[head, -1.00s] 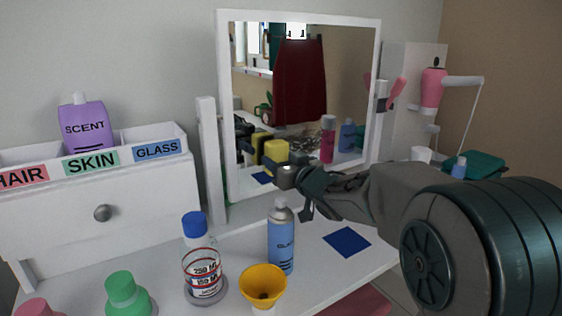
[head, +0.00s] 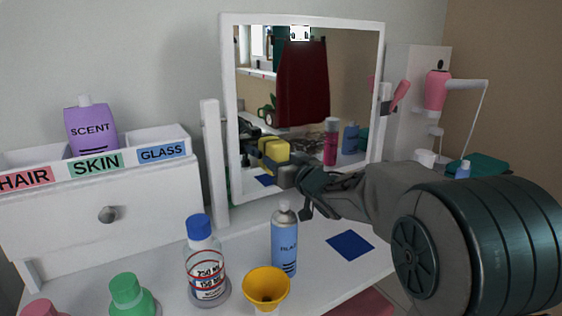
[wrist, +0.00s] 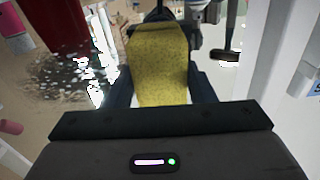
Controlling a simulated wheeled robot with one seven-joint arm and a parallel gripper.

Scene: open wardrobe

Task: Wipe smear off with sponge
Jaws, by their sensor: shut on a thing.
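A yellow sponge (head: 274,150) is held in front of the lower left part of the white-framed mirror (head: 378,100). My gripper (head: 284,168) is shut on it. In the wrist view the sponge (wrist: 158,62) sits between the two dark fingers of my gripper (wrist: 160,88), its far end towards the glass. The sponge and its reflection are close together; I cannot tell whether it touches the glass. A speckled grey-white smear (wrist: 88,72) shows left of the sponge in the wrist view. In the head view the smear is hard to make out.
On the tabletop stand a blue spray can (head: 285,243), a blue-capped bottle (head: 206,268), a yellow funnel (head: 267,286) and a green bottle (head: 128,296). A blue cloth-like square (head: 350,245) lies to their right. A labelled drawer unit (head: 60,220) stands left.

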